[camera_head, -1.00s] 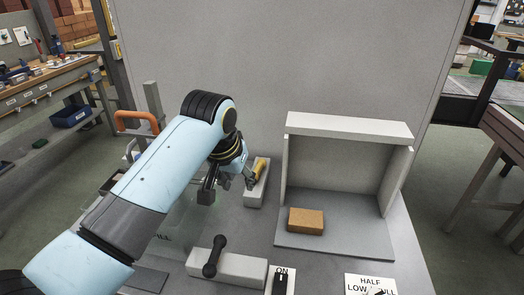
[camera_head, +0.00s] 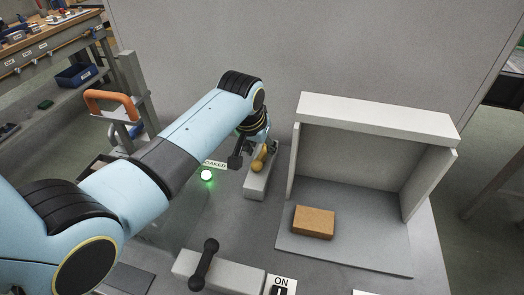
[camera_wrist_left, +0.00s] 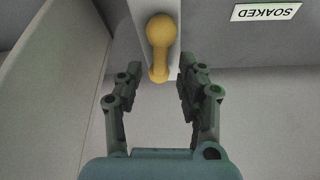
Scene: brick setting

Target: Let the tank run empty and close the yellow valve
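The yellow valve (camera_head: 258,164) stands on a narrow pale block (camera_head: 256,187) left of the white shelter. In the left wrist view its yellow handle (camera_wrist_left: 160,45) lies along the block, its end pointing towards my gripper. My left gripper (camera_head: 256,150) is at the valve; in the wrist view its open fingers (camera_wrist_left: 158,80) stand apart on both sides of the handle's near end, with gaps showing. A clear tank-like box (camera_head: 178,220) is partly hidden behind my left arm, so its water level cannot be read. My right gripper is out of view.
A green light (camera_head: 207,175) glows beside a SOAKED label (camera_head: 215,164). A black lever (camera_head: 205,262) sits on a pale block in front. An orange-brown brick (camera_head: 314,222) lies in the open white shelter (camera_head: 378,116). An ON switch label (camera_head: 281,282) is at the front edge.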

